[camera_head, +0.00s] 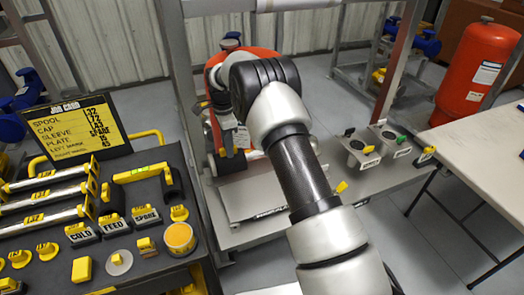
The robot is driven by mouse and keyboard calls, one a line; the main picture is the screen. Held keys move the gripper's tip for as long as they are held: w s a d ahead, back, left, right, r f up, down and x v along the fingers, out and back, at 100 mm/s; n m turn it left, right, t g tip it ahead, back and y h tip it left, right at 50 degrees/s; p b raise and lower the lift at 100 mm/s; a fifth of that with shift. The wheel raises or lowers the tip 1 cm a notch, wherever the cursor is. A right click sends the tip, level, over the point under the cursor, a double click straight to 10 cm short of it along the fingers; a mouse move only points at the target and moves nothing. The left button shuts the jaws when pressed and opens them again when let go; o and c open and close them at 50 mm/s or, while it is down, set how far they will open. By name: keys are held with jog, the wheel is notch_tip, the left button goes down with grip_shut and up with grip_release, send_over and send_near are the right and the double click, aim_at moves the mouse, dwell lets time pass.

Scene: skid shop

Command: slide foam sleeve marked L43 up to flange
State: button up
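I cannot make out a foam sleeve marked L43; the small labels are not readable at this size. My arm reaches from the lower right to the upper middle and bends down at its far end. My gripper (226,150) seems to be at that end, small and dark, in front of an orange-red vessel (268,57). My arm hides much of the vessel, and no flange shows clearly there. I cannot tell whether the gripper is open or holds anything.
A dark cart (45,262) at left carries silver bars (42,197), yellow parts, labelled bins (114,224) and a job card (70,130). A grey skid frame (186,75) stands behind. A red tank (472,75) and a pale table (470,150) are at right.

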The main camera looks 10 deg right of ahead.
jog(key=shift+r+p, duration=1.65)
jog(key=shift+r, duration=1.65)
jog(key=shift+r, duration=0.15)
jog(key=s+d+r+n+t, duration=0.1)
jog(key=s+d+r+n, duration=0.3)
jog(key=s+r, duration=0.6)
jog(key=s+d+r+n+t, duration=0.2)
jog(key=s+d+r+n, duration=0.3)
jog(key=r, duration=0.9)
jog(key=s+d+n+t, duration=0.2)
jog(key=s+n, duration=0.4)
jog(key=s, duration=1.8)
jog(key=shift+s+d+r+n+t, duration=0.15)
jog(key=shift+s+d+n+t, duration=0.2)
jog(key=shift+d, duration=0.2)
